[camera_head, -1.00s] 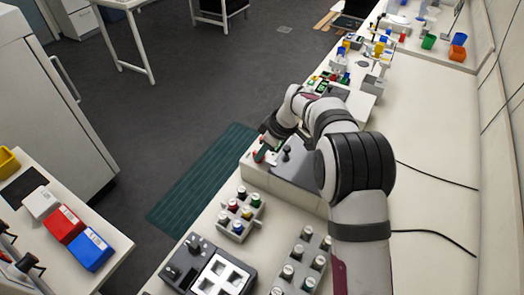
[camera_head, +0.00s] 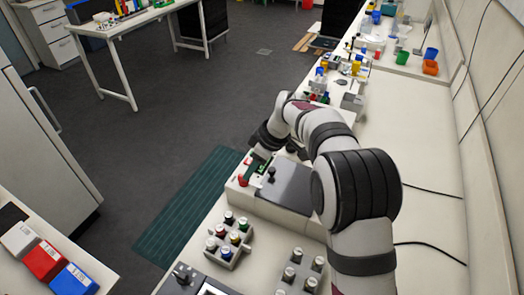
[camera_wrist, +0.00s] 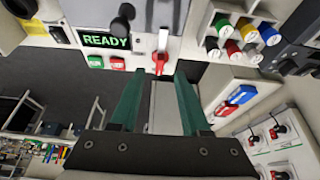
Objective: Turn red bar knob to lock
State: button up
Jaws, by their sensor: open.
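The red bar knob (camera_wrist: 160,60) sits on the pale front panel of the shaker, centre top in the wrist view. My gripper (camera_wrist: 159,78) is open, with a green finger on each side of the knob's lower end and nothing held. Whether the fingers touch the knob or stop short of it cannot be told. In the head view my gripper (camera_head: 256,164) is just above the knob.
A green READY display (camera_wrist: 105,41), a black knob (camera_wrist: 122,18), a green button (camera_wrist: 95,61) and a red button (camera_wrist: 118,63) lie left of the knob. A rack of coloured-cap bottles (camera_head: 228,240) stands near the device. Its dark lid (camera_head: 287,187) lies beside my arm.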

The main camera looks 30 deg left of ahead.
jog(key=v, duration=1.1)
jog(key=shift+d, duration=0.1)
jog(key=s+d+r+m+h, duration=0.1)
jog(key=s+d+r+m, duration=0.1)
jog(key=s+d+m, duration=0.4)
jog(key=s+d+r+m, duration=0.1)
jog(key=s+d+m, duration=0.25)
jog(key=d, duration=0.55)
jog(key=s+d+f+m, duration=0.3)
jog(key=s+d+m, duration=0.3)
jog(key=s, duration=0.3)
jog(key=s+d+f+m+h, duration=0.1)
jog(key=s+d+f+m, duration=0.2)
jog(key=s+d+m, duration=0.3)
jog(key=s+m, duration=0.2)
jog(key=s, duration=0.2)
jog(key=shift+s+h, duration=0.2)
jog(key=shift+h, duration=0.1)
jog(key=shift+f, duration=0.1)
